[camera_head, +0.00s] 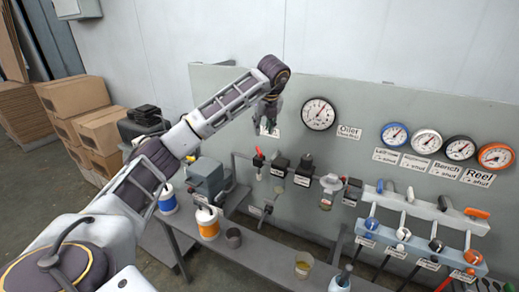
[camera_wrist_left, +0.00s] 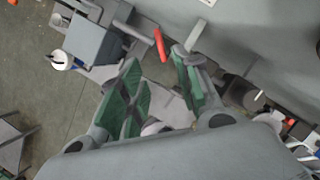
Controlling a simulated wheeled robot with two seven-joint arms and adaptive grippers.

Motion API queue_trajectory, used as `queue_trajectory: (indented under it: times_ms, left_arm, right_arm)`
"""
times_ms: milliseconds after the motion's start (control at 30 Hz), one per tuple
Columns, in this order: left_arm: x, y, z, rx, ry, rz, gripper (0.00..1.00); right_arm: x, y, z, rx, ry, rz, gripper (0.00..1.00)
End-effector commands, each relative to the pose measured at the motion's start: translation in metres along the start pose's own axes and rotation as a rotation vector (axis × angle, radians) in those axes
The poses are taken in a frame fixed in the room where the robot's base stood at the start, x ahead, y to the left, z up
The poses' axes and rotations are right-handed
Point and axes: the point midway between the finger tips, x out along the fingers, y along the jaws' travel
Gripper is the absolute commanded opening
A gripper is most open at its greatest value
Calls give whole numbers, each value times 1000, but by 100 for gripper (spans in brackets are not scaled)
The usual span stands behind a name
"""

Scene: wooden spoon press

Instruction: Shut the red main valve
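A small valve with a red handle (camera_head: 259,157) sits on a pipe at the left part of the grey panel. The red handle (camera_wrist_left: 159,45) also shows in the left wrist view, just beyond the fingertips and apart from them. My left gripper (camera_head: 267,124) hangs in front of the panel, above the red handle, with its fingers pointing down. In the left wrist view my left gripper (camera_wrist_left: 156,62) has its green-padded fingers apart with nothing between them. My right gripper is in neither view.
Black-handled valves (camera_head: 279,167) stand right of the red one. An oiler gauge (camera_head: 318,114) and several smaller gauges are on the panel. A bench (camera_head: 265,246) below carries an orange-banded container (camera_head: 207,224) and cups. Cardboard boxes (camera_head: 100,130) are stacked at the left.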

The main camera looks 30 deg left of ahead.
Motion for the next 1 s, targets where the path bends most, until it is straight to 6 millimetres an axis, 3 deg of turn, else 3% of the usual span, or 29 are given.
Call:
queue_trajectory:
  times_ms: [367,1000]
  left_arm:
    - [21,0,0,1,1,1,33]
    - [103,0,-1,1,3,0,33]
  right_arm:
    - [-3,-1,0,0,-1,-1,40]
    - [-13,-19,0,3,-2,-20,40]
